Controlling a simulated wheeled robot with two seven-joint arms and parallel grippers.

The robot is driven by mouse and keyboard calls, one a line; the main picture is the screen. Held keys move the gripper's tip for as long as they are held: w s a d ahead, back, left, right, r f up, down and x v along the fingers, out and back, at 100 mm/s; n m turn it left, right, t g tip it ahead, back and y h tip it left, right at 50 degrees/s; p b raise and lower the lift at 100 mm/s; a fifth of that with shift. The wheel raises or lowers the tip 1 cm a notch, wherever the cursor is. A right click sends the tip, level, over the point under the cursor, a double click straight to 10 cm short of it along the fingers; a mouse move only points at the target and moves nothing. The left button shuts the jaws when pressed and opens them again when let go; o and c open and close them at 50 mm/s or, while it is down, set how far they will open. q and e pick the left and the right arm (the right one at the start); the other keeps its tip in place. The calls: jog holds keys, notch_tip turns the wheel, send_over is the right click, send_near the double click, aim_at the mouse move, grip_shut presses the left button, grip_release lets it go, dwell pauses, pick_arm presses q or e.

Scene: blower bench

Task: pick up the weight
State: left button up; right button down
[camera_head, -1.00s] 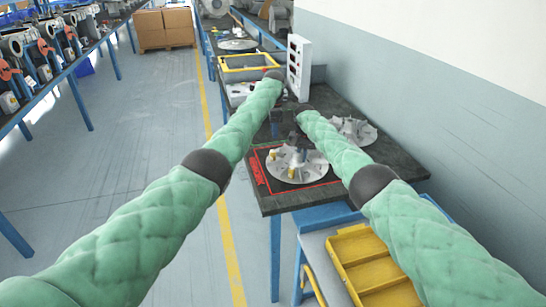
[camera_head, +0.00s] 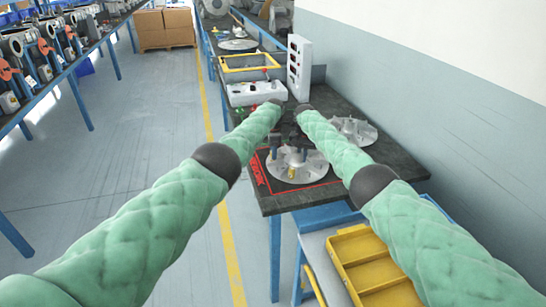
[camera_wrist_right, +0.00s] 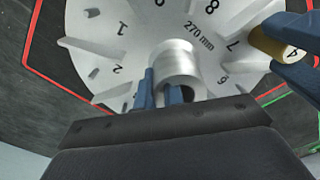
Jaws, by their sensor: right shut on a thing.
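The bladed silver wheel (camera_head: 310,171) lies on the bench; its numbered face (camera_wrist_right: 120,55) fills the right wrist view. My right gripper (camera_wrist_right: 160,92) is shut on the wheel's raised central hub (camera_wrist_right: 176,62). A yellow weight (camera_wrist_right: 265,42) stands near number 7, with my left gripper's blue fingers (camera_wrist_right: 292,50) on either side of it. I cannot tell if they press on it. In the head view my left gripper (camera_head: 276,152) is small and partly hidden at the wheel's far left. A yellow weight (camera_head: 291,173) shows on the wheel's near side.
A red outline (camera_head: 262,183) surrounds the wheel on the dark bench. Another bladed wheel (camera_head: 355,131) lies behind my right arm. A white device (camera_head: 255,92), a yellow-rimmed tray (camera_head: 250,62) and a white panel (camera_head: 299,65) stand farther back. A yellow bin (camera_head: 365,262) is at the front.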

pick_arm(q)
jog(key=shift+a+f, duration=0.1)
jog(key=shift+f, duration=0.4)
pick_arm(e)
jog(key=shift+f, duration=0.15)
pick_arm(q)
jog(key=c, duration=0.7)
jog(key=shift+r, duration=0.2)
notch_tip(320, 180, up, 10)
jog(key=shift+f, duration=0.15)
jog(key=shift+r, duration=2.2)
pick_arm(e)
jog(key=shift+s, duration=0.1)
